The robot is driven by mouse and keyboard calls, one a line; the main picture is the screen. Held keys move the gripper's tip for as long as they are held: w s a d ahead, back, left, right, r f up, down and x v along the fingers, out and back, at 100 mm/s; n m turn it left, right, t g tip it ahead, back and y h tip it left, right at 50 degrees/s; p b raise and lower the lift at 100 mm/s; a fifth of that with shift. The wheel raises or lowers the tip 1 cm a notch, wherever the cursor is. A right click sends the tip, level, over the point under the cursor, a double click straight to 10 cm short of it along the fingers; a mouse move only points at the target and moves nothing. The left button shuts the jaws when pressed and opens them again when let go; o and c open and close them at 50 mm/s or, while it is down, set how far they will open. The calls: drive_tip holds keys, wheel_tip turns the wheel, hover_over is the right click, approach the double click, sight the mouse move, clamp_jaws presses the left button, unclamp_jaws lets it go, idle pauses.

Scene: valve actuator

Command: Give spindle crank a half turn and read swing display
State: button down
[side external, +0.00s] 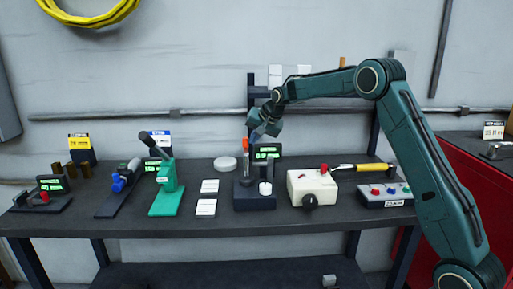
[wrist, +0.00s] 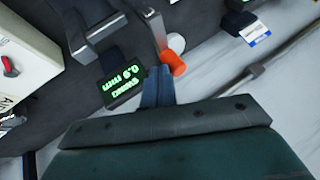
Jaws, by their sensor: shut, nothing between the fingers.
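A dark unit (side external: 255,197) with an upright orange-tipped handle stands mid-bench. I take it for the spindle crank, but its label is not readable. The orange grip (wrist: 173,62) is at the top of a light rod in the wrist view and also shows in the side view (side external: 246,145). My gripper (wrist: 158,74) is shut and empty, its fingertips right beside the orange grip; I cannot tell whether they touch. A small black display (wrist: 122,86) with green text is behind the unit, also in the side view (side external: 266,152). Its text is upside down in the wrist view, resembling "0.9 mm", uncertain.
A cream box (side external: 312,187) with a black knob and red button is right of the unit. A yellow-handled tool (side external: 355,167) and a button box (side external: 385,195) lie further right.

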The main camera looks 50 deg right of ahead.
drive_tip(key=shift+w+a+n+y, duration=0.2)
drive_tip(key=shift+w+n+y, duration=0.2)
drive_tip(key=shift+w+n, duration=0.1)
drive_tip(key=shift+s+d, duration=0.1)
drive_tip(key=shift+s, duration=0.05)
drive_tip(key=s+d+r, duration=0.3)
drive_tip(key=s+r, duration=0.5)
drive_tip(key=shift+s, duration=0.4)
drive_tip(key=shift+r, duration=0.1)
